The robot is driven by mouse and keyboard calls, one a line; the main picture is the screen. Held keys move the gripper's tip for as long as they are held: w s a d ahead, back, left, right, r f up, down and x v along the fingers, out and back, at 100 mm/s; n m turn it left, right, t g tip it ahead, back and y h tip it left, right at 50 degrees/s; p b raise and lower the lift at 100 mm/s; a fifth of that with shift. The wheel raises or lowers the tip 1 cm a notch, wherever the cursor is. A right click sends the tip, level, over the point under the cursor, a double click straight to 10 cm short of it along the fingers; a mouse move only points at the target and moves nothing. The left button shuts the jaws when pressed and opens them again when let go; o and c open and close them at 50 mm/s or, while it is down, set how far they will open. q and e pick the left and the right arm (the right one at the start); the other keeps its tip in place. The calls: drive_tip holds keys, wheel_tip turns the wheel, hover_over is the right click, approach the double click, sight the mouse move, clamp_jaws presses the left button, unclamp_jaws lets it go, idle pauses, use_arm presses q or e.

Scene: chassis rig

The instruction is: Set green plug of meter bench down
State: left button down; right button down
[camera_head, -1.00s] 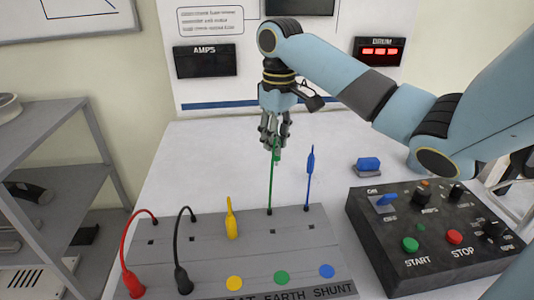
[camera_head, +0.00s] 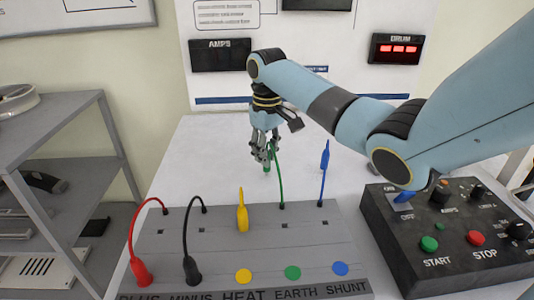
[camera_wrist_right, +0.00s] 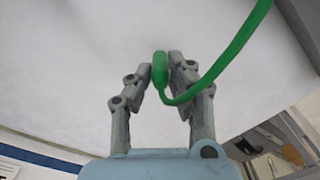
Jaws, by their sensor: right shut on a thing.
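My right gripper (camera_head: 264,150) is shut on the green plug (camera_head: 267,167), behind the grey meter bench (camera_head: 215,250). The plug's lower end points down toward the white table; I cannot tell whether it touches. The green lead (camera_head: 280,180) bends from the plug to the back of the bench. In the right wrist view, the green plug (camera_wrist_right: 160,68) sits between the fingertips of my right gripper (camera_wrist_right: 161,78), with the lead curving up to the right. My left gripper is not in view.
A yellow plug (camera_head: 242,213) and red (camera_head: 140,270) and black (camera_head: 192,268) plugs stand on the bench. A blue plug (camera_head: 325,155) stands upright on its lead, right of my gripper. A control box (camera_head: 450,240) is at right. The white table (camera_head: 205,150) is clear left of my gripper.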

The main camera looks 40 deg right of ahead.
drive_tip(key=shift+f, duration=0.15)
drive_tip(key=c, duration=1.2)
unclamp_jaws()
wheel_tip(320, 180, up, 12)
drive_tip(key=shift+r+p, duration=0.15)
drive_tip(key=shift+p, duration=0.7)
